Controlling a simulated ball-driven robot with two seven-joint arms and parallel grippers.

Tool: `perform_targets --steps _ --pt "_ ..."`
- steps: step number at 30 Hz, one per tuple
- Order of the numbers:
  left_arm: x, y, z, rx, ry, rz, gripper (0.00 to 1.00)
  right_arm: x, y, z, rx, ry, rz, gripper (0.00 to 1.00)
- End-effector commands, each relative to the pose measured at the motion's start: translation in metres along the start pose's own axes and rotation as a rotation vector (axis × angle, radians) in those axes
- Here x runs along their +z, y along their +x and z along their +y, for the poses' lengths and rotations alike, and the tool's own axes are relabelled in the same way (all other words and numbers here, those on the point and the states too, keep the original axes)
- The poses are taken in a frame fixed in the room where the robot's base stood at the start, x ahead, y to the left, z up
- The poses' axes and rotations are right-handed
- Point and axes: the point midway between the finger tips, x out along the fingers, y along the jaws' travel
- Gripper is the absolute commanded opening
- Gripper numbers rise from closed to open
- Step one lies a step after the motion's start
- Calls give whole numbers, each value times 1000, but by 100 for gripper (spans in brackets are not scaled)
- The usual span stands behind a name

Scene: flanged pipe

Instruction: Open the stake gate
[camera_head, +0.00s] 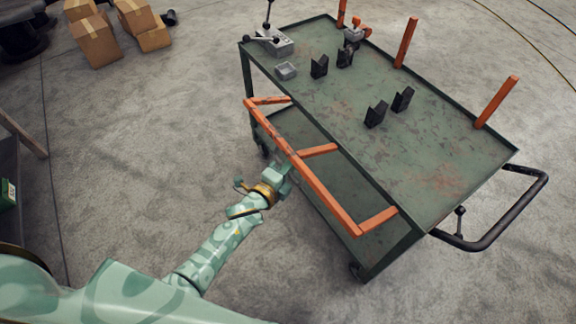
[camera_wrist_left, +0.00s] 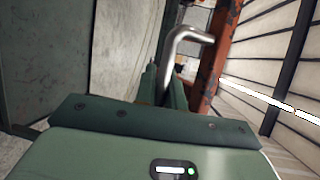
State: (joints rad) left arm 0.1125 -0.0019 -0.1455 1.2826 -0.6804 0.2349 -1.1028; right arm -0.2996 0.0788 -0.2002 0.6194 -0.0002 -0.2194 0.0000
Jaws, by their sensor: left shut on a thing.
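The stake gate (camera_head: 318,183) is an orange frame with one long rail and short stakes, on the cart's near long side. It leans outward from the edge of the green cart top (camera_head: 425,130); its exact tilt is hard to tell. My left gripper (camera_head: 281,178) is low beside the rail, near its middle. In the left wrist view its fingers (camera_wrist_left: 166,92) are shut on a bent silver rod (camera_wrist_left: 188,38), just left of an orange bar (camera_wrist_left: 213,62). The fingertips are partly hidden. My right gripper is not in view.
Several upright orange stakes (camera_head: 497,102) stand on the cart's far side. Black brackets (camera_head: 376,114), a small grey tray (camera_head: 286,71) and a lever device (camera_head: 275,42) sit on top. A black push handle (camera_head: 500,225) juts out right. Cardboard boxes (camera_head: 97,42) stand at the back left.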

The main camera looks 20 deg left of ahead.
Motion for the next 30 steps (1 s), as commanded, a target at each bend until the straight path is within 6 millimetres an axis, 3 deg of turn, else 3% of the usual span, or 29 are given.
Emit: perform_targets --steps 4,20,21,22,30 --pt "0 0 -9 -5 -2 0 0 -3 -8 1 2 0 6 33" --pt "0 1 -12 -8 -3 0 0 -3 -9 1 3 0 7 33" --pt "0 1 -12 -8 -4 0 22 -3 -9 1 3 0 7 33" --pt "0 1 -12 -8 -3 0 30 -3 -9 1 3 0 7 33" --pt "0 0 -12 -7 -3 0 32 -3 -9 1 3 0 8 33"
